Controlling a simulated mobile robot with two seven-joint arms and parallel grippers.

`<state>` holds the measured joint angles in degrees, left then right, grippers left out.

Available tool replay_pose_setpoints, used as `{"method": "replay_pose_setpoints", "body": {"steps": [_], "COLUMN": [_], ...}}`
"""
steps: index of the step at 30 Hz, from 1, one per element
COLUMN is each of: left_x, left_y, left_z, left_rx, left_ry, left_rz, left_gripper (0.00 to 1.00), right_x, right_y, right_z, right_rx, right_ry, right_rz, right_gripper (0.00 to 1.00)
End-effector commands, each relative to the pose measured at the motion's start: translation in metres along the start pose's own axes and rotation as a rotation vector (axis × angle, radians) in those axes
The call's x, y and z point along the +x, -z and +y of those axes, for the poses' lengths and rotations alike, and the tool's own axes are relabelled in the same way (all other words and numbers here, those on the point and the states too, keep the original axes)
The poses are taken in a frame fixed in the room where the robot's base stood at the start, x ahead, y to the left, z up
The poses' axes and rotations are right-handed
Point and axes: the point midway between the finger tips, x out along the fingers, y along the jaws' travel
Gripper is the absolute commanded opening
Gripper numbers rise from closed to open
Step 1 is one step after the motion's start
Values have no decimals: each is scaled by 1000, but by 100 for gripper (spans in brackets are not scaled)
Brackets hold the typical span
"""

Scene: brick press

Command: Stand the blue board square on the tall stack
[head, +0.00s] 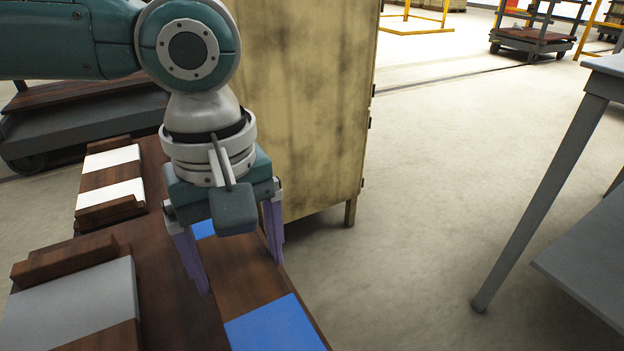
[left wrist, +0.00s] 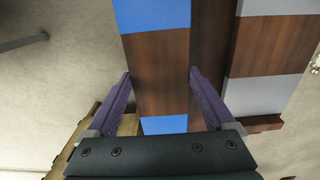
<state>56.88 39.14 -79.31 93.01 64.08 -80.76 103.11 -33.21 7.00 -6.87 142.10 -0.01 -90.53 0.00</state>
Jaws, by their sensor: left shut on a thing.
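The blue board (head: 272,325) is brown wood with blue patches, and runs lengthwise at the lower middle of the head view. It also shows in the left wrist view (left wrist: 155,62), with a blue patch at each end of its brown middle. My left gripper (head: 234,278) comes down from above with one purple finger on each long side, shut across its brown middle. In the left wrist view both fingers (left wrist: 160,75) flank the board. I cannot tell whether the board touches what is beneath it, nor which stack is the tall one. My right gripper is not in view.
A board with grey patches (head: 75,308) lies left of the blue one. A board with white patches (head: 112,158) lies farther back. A worn yellowish cabinet (head: 305,100) stands close behind my gripper. A grey table (head: 545,190) is at right, with clear floor between.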

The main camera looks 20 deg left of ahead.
Motion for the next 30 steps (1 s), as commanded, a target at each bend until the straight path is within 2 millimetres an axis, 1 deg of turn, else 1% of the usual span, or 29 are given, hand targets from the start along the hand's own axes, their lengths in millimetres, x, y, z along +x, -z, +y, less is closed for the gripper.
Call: {"method": "replay_pose_setpoints", "body": {"steps": [1, 4, 5, 6, 18, 24, 30], "left_x": [-4, -6, 4, 10, 54, 68, 73], "left_y": [0, -1, -1, 0, -1, 0, 0], "left_z": [0, 0, 0, 0, 0, 0, 0], "left_rx": [0, 0, 0, -1, 0, -1, 0], "left_ry": [-1, 1, 1, 1, 1, 0, -1], "left_rz": [-1, -1, -1, 0, -1, 1, 1], "left_gripper": [38, 38, 38, 38, 38, 38, 38], "right_x": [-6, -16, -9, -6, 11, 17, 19], "right_y": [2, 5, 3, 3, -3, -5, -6], "right_z": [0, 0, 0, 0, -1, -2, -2], "right_rx": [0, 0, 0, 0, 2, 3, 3], "right_ry": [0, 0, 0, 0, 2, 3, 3], "right_rz": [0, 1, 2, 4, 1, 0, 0], "right_gripper": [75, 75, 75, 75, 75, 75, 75]}}
